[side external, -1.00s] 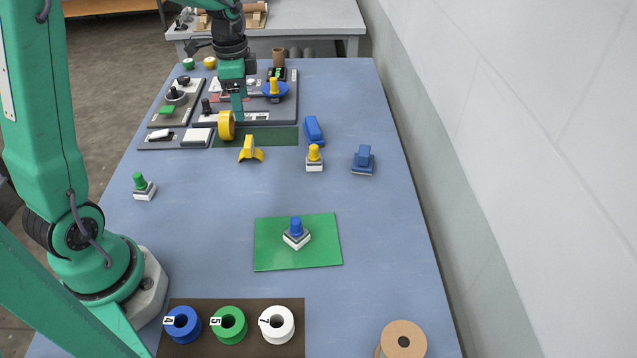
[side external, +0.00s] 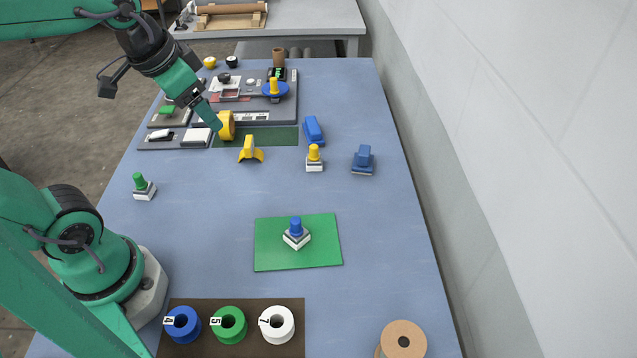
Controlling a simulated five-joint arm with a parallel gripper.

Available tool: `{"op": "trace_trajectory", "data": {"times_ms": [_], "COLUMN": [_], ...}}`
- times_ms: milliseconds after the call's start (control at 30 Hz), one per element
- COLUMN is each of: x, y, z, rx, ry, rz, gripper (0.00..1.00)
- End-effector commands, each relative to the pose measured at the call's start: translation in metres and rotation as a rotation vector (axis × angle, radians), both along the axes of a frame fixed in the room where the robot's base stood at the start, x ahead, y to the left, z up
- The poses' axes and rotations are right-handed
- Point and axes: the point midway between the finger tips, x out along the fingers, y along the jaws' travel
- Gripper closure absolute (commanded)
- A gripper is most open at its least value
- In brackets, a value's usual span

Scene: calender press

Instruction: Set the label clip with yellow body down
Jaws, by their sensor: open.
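The yellow clip-shaped piece (side external: 250,151), with a narrow top and flared base, stands upright on the blue table, just in front of the dark green mat (side external: 270,137). I take it to be the label clip with yellow body. My gripper (side external: 217,123) slants down from the upper left, open. Its tips are beside the left side of a yellow roll (side external: 228,124), left of and beyond the clip and apart from it. I cannot tell whether they touch the roll.
The grey press panel (side external: 245,117) lies behind. Two blue pieces (side external: 313,129) (side external: 363,160) and a yellow-knobbed stamp (side external: 314,158) stand to the right. A blue-knobbed stamp (side external: 296,233) is on a green sheet (side external: 270,257). The middle of the table is clear.

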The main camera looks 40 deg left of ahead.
Motion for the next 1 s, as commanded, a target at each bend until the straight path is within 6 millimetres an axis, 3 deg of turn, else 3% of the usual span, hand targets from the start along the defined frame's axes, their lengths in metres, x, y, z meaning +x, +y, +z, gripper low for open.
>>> {"op": "trace_trajectory", "data": {"times_ms": [100,300,1000], "x": [-0.017,-0.032,-0.035], "y": [-0.007,-0.012,-0.013], "z": [0.000,-0.002,-0.003], "rx": [-0.034,-0.073,-0.081], "ry": [-0.045,-0.083,-0.089], "rz": [0.052,0.110,0.122], "gripper": [0.30,0.30,0.30]}}
